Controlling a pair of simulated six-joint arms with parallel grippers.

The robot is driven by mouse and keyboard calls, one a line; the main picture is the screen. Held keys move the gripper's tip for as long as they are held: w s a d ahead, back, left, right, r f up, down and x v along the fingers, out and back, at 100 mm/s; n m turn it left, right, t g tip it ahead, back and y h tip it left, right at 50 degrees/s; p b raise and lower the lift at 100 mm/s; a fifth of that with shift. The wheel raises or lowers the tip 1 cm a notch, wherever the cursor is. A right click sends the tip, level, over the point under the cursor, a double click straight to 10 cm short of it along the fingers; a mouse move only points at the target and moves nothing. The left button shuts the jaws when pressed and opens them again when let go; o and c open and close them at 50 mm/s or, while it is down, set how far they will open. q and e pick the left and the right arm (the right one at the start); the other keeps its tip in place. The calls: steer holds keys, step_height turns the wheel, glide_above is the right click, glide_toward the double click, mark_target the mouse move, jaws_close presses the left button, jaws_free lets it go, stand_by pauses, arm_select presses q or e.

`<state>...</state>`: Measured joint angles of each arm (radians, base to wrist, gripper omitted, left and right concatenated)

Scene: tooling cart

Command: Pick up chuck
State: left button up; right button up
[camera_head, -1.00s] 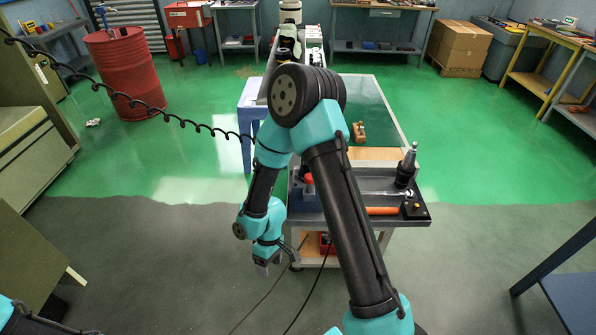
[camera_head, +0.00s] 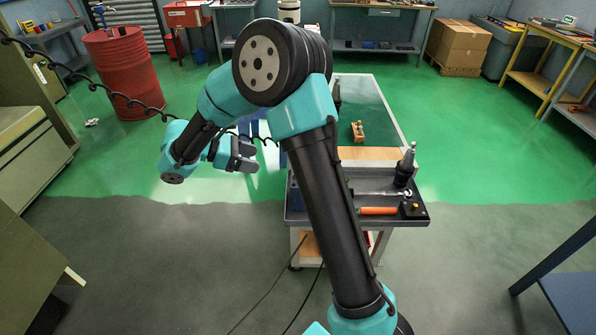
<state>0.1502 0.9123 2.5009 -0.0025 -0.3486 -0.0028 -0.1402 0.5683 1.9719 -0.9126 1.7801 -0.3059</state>
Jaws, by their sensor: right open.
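A dark tapered tool piece with a silver tip (camera_head: 404,168), which looks like the chuck, stands upright at the right end of the cart's grey tray (camera_head: 350,217). My right gripper (camera_head: 247,159) is in the air left of the cart, well apart from this piece. It is open and small in view, with nothing seen in it. My right arm's big links cross the middle of the picture and hide the left part of the cart. My left gripper is out of view.
An orange-handled tool (camera_head: 378,211) and a small black box with a yellow button (camera_head: 412,210) lie on the tray. A red drum (camera_head: 125,75) stands far left. The floor left of the cart is clear.

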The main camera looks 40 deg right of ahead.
steer(key=r, duration=0.1)
steer(key=r+h, duration=0.1)
steer(key=shift+w+r, duration=0.3)
steer(key=shift+r, duration=0.1)
steer(key=x, duration=1.2)
steer(key=shift+s+d, duration=0.1)
steer(key=shift+s, duration=0.05)
steer(key=shift+x, duration=2.6)
steer(key=shift+c, duration=0.2)
